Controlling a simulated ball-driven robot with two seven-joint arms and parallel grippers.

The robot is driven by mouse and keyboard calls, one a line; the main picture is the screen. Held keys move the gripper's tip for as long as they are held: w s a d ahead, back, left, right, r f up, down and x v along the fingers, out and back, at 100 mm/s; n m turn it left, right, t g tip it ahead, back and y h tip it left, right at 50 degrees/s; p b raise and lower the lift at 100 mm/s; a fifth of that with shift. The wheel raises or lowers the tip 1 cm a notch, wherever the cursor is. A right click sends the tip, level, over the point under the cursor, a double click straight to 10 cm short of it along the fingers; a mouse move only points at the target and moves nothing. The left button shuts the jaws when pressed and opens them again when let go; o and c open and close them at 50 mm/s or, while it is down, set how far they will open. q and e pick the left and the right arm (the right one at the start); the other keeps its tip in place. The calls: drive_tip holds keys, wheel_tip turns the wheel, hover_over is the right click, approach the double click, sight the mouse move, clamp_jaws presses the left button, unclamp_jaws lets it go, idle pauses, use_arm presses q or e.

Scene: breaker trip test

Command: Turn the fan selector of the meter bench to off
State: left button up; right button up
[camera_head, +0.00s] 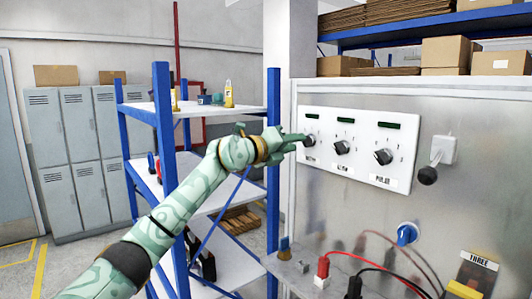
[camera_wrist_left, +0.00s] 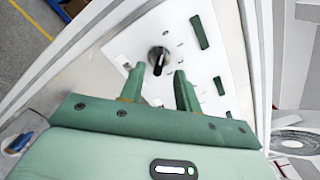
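A white panel (camera_head: 362,125) on the metal bench carries three dark selector knobs in a row. The left knob (camera_head: 309,140) is partly covered by my left gripper (camera_head: 297,139); the middle knob (camera_head: 341,147) and right knob (camera_head: 383,156) are clear. The left and middle labels are too small to read, so I cannot tell which is the fan selector. In the left wrist view, my left gripper (camera_wrist_left: 157,70) is open, with a black knob (camera_wrist_left: 158,56) in line with the gap between its fingertips. I cannot tell whether they touch it. My right gripper is not in view.
Below are a blue knob (camera_head: 407,234), red and black plugs with leads (camera_head: 323,267), and a yellow block (camera_head: 466,289). A blue-posted shelf (camera_head: 162,130) stands left of the bench.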

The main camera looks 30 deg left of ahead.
use_arm(q)
drive_tip(key=b+v, duration=0.5)
drive_tip(key=v, duration=0.8)
drive_tip(key=shift+a, duration=0.2)
drive_tip(key=shift+s, duration=0.1)
